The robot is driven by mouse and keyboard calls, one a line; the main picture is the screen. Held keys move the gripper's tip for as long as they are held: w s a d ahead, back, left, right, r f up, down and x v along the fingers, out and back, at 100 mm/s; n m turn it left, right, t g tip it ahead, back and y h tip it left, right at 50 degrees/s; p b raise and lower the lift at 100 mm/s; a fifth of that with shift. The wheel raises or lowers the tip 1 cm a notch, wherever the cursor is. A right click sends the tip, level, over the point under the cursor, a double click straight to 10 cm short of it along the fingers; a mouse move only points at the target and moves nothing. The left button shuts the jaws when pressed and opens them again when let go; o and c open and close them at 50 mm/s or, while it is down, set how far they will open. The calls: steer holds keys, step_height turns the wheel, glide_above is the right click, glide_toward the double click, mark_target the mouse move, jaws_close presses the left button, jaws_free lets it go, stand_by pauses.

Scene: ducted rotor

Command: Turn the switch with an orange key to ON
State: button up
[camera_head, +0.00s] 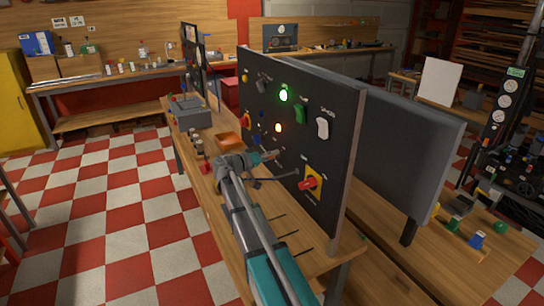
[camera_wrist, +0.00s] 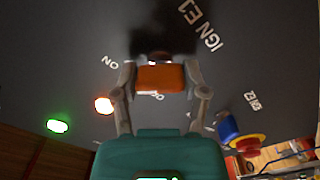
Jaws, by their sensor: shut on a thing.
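The orange key (camera_wrist: 160,78) sits in a switch on the dark panel, near the label IGN E1, in the wrist view. My gripper (camera_wrist: 160,80) is shut on it, with one grey finger at each side. The key's bow lies level in that picture. An ON label (camera_wrist: 110,62) shows to its upper left, and another label just below it is partly hidden, likely OFF. In the head view my gripper (camera_head: 268,157) is at the face of the control panel (camera_head: 335,130); the key is hidden there.
A lit orange lamp (camera_wrist: 103,105) and a lit green lamp (camera_wrist: 57,126) are left of my gripper in the wrist view. A red switch on a yellow plate (camera_head: 318,178) is on the panel's lower right. An orange bin (camera_head: 228,142) stands on the bench behind my gripper.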

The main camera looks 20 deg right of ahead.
steer(key=o, duration=1.1)
steer(key=shift+o, duration=0.2)
steer(key=a, duration=1.2)
steer(key=shift+s, duration=0.15)
steer(key=shift+s+d, duration=0.1)
